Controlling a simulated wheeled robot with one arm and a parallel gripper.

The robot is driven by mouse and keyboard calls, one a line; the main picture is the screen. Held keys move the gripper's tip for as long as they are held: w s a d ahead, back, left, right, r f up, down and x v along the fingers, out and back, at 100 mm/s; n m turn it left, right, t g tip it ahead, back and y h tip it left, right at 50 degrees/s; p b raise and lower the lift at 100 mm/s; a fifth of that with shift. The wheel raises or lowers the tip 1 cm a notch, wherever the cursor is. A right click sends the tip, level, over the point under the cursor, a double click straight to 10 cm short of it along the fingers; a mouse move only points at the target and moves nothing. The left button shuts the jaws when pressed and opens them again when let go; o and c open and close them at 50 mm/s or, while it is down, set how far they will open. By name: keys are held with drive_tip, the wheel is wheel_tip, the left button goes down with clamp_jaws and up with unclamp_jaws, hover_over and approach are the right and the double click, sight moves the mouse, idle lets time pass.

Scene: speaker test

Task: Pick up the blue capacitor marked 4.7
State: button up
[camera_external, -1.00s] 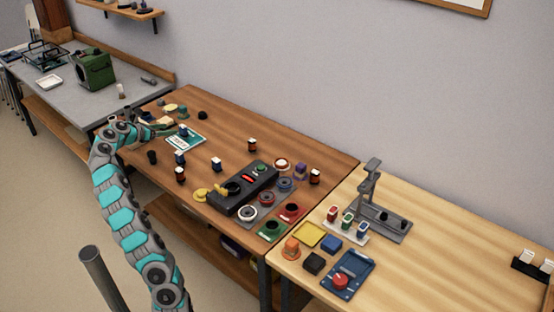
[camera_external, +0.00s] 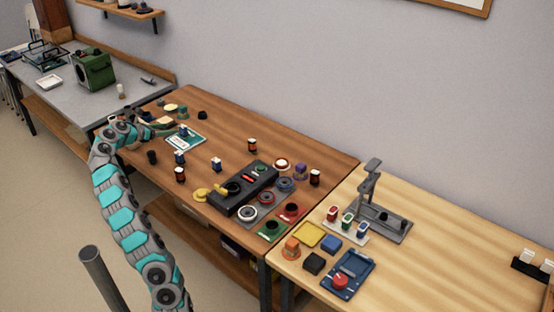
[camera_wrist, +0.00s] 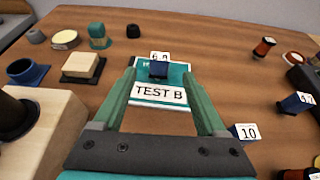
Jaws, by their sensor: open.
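My gripper (camera_wrist: 165,98) is open, its two green fingers spread above a teal card marked TEST B (camera_wrist: 145,101); in the external view it is at the left of the brown table (camera_external: 172,129). A blue capacitor (camera_wrist: 158,70) stands on the card, beyond the fingertips; its white label is hard to read and looks like 6.8. A blue capacitor marked 10 (camera_wrist: 244,132) stands right of the fingers. Another blue capacitor (camera_wrist: 294,104), farther right, has a label that looks like 4.7; it also shows in the external view (camera_external: 216,164). Nothing is between the fingers.
A red-and-black component (camera_wrist: 264,47) stands at the back right. A dark test box (camera_external: 243,188) is to the right. Bare tabletop lies behind the card.

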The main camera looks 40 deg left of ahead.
drive_tip(key=shift+o, duration=0.5)
